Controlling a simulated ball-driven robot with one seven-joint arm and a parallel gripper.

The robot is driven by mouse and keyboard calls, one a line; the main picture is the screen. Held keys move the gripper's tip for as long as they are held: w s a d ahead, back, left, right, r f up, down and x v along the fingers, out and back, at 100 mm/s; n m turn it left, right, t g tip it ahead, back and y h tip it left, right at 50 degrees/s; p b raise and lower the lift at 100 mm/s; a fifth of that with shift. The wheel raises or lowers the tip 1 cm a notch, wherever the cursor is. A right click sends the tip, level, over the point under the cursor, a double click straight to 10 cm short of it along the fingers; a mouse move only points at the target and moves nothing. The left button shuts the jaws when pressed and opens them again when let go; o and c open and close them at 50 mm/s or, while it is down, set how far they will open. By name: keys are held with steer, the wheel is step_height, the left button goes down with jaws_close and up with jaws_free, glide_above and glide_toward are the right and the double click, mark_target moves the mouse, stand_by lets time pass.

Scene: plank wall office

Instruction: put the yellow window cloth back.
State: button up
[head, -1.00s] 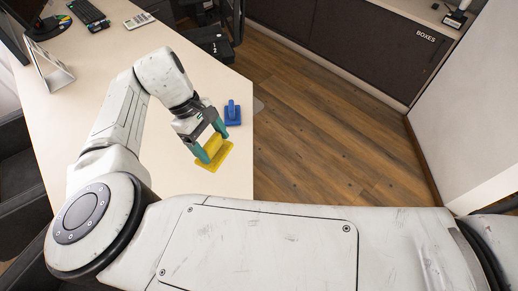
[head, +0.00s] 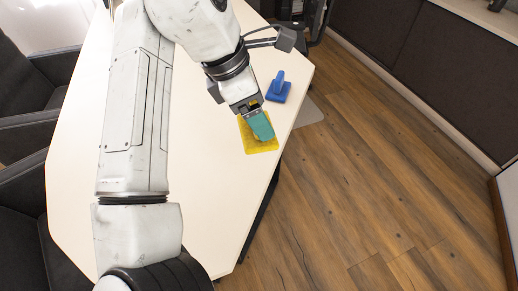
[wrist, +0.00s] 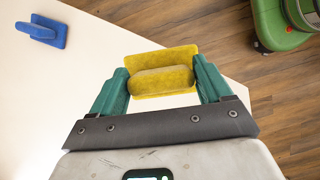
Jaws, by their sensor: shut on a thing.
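The yellow window cloth (head: 263,148) is a flat yellow pad with a thick raised grip along its middle. It is at the desk's right edge in the head view. My gripper (head: 262,122) is shut on its raised grip. In the wrist view, the green fingers of my gripper (wrist: 161,70) press on both ends of the grip of the yellow window cloth (wrist: 165,52). I cannot tell whether the pad touches the desk top or is just above it. My gripper hides part of the cloth in the head view.
Dark chairs (head: 25,75) line the desk's left side. Open wooden floor (head: 380,160) lies to the right.

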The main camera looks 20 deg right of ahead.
steer(key=shift+s+a+f+n+t+b, duration=0.15)
steer(key=shift+s+a+f+n+b, duration=0.1)
steer(key=shift+a+n+b, duration=0.25)
steer(key=shift+s+a+f+n+t+b, duration=0.15)
steer(key=shift+a+f+n+b, duration=0.1)
steer(key=shift+a+n+b, duration=0.2)
steer(key=w+d+f+b, duration=0.2)
steer(key=w+f, duration=0.2)
steer(key=w+d+f+b, duration=0.1)
steer(key=w+d+f, duration=0.1)
steer(key=w+f, duration=0.2)
steer(key=w+d+f+b, duration=0.2)
steer(key=w+f, duration=0.2)
steer(key=shift+d+f+b, duration=0.1)
steer(key=shift+d+b, duration=0.2)
steer(key=shift+d, duration=0.05)
steer(key=shift+f, duration=0.25)
steer(key=shift+f, duration=0.1)
steer(key=o, duration=0.9)
steer(key=shift+o, duration=0.2)
